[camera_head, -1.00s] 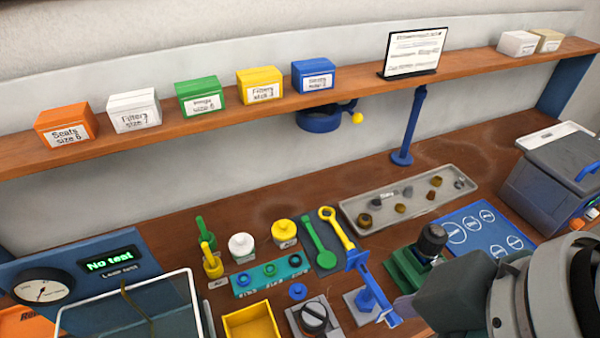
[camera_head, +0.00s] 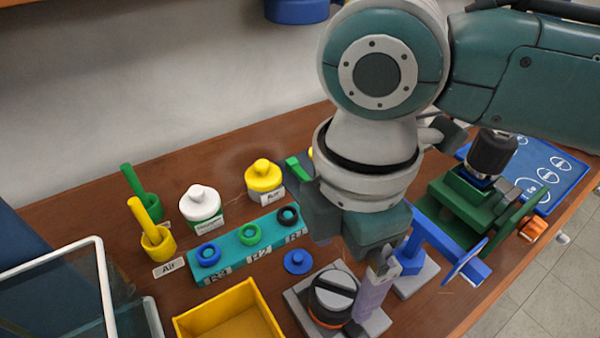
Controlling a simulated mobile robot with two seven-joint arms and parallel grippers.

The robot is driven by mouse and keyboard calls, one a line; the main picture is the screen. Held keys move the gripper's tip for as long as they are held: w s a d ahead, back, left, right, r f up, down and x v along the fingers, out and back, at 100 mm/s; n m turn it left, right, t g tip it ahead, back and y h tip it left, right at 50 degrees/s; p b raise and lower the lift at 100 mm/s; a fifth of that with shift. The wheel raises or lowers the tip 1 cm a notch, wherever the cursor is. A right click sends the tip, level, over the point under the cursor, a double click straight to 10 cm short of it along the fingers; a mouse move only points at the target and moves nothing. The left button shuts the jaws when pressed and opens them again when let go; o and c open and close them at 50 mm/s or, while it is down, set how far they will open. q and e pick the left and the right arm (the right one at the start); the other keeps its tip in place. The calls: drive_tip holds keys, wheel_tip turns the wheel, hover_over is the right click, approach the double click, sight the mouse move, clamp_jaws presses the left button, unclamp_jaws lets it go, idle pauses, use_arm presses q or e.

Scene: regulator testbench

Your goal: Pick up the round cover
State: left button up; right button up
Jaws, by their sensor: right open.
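A dark round cover with a grey bar across its top (camera_head: 335,294) sits on a grey square base (camera_head: 302,308) at the front of the bench. An orange ring shows low around it. My right gripper (camera_head: 371,294) points down just right of the round cover, its jaws open. One lilac-grey finger shows clearly beside the cover; the other is hard to make out. I cannot tell whether the finger touches the cover. A small flat blue disc (camera_head: 298,262) lies on the wood just behind it. My left gripper is out of view.
A yellow tray (camera_head: 227,313) stands left of the base. A teal strip (camera_head: 225,262) with several rings lies behind. A blue stand (camera_head: 418,262) and a green fixture (camera_head: 465,205) are close on the right. White (camera_head: 201,205) and yellow (camera_head: 264,178) bottles stand behind.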

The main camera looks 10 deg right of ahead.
sight(336, 291)
wheel_tip(336, 291, down, 7)
drive_tip(key=shift+w+r+b, duration=0.1)
drive_tip(key=shift+r+b, duration=0.1)
drive_tip(key=shift+b, duration=0.15)
drive_tip(key=c, duration=1.3)
drive_tip(key=shift+r, duration=0.15)
